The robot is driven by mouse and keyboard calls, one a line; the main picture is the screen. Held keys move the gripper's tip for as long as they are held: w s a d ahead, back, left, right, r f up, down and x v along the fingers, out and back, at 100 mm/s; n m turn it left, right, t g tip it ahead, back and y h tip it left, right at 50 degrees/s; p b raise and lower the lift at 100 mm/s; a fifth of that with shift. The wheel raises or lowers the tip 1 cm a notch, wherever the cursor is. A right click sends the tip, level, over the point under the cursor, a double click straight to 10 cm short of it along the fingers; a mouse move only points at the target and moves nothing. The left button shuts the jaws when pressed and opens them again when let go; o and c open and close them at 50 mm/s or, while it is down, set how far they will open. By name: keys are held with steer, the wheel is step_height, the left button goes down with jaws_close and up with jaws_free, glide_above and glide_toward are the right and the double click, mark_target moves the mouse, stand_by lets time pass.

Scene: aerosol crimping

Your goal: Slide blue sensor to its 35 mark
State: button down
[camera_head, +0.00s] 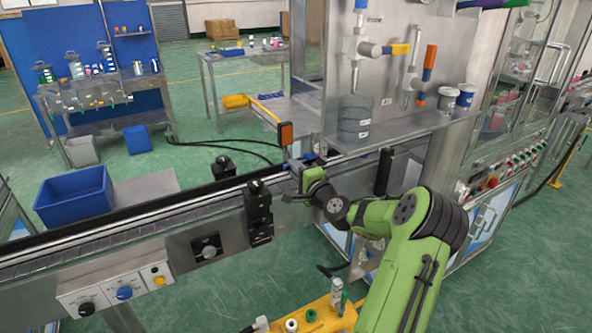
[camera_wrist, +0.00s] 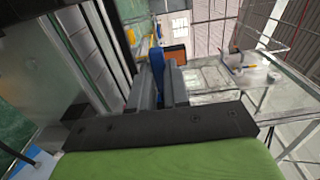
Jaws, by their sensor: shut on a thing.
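The blue sensor (camera_wrist: 156,59) shows in the wrist view as a narrow blue piece between the two fingers of my gripper (camera_wrist: 158,82). My gripper is shut on it. In the head view, my gripper (camera_head: 302,170) is at the conveyor's rail, and only a small bit of blue (camera_head: 311,160) shows beside it. The fingers and wrist hide most of the sensor. The scale and its 35 mark cannot be made out in either view.
The conveyor (camera_head: 140,221) runs from lower left to the machine. An orange block (camera_head: 286,133) stands on a post close beside my gripper. Black units (camera_head: 258,208) sit on the rail to its left. A black post (camera_head: 384,171) stands to the right.

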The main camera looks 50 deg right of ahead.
step_height(320, 180, down, 2)
steer(key=shift+f+b, duration=0.2)
steer(key=shift+b, duration=0.75)
steer(key=c, duration=1.1)
jaws_free()
steer(key=shift+s, duration=0.1)
steer(key=b+v, duration=0.1)
steer(key=v, duration=1.4)
steer(key=shift+s, duration=0.25)
steer(key=shift+a+r, duration=0.1)
